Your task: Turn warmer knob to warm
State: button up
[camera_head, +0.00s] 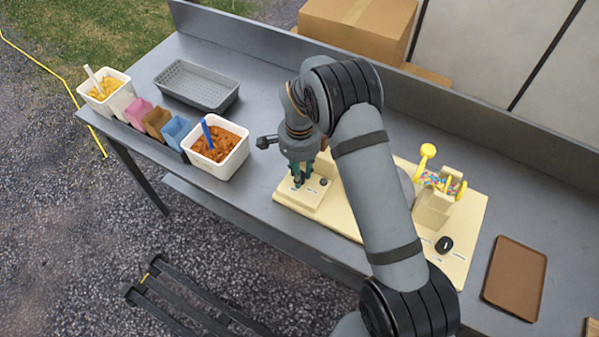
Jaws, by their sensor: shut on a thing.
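My gripper (300,181) points down at the small raised cream box (308,204) at the left end of the cream panel. Its teal fingers are shut on what seems to be the warmer knob, which the fingers hide. Small dark label marks show on the box beside the fingertips, too small to read. The knob's pointing direction cannot be seen. A small round black button or knob (323,181) sits just right of the fingers. A larger black knob (444,244) with labels beside it stands at the panel's right end, away from my gripper.
Left of the box stand a white tub of orange food (238,160) and several coloured paper bags (157,121). A grey basket (197,85) lies behind them. A sweets machine with a yellow lever (427,152) stands right of my arm, beyond it a brown tray (515,278).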

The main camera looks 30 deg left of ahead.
jog(key=shift+n+b, duration=0.3)
grip_shut()
jog(key=n+b, duration=0.2)
jog(key=shift+f+n, duration=0.15)
jog(key=shift+n, duration=0.25)
jog(key=n+b, duration=0.2)
jog(key=n, duration=0.1)
jog(key=shift+s+n, duration=0.1)
jog(key=shift+n, duration=0.2)
jog(key=n, duration=0.3)
jog(key=shift+b, duration=0.4)
jog(key=shift+n, duration=1.9)
jog(key=o, duration=1)
grip_release()
jog(key=shift+d, duration=0.1)
jog(key=shift+r, duration=0.25)
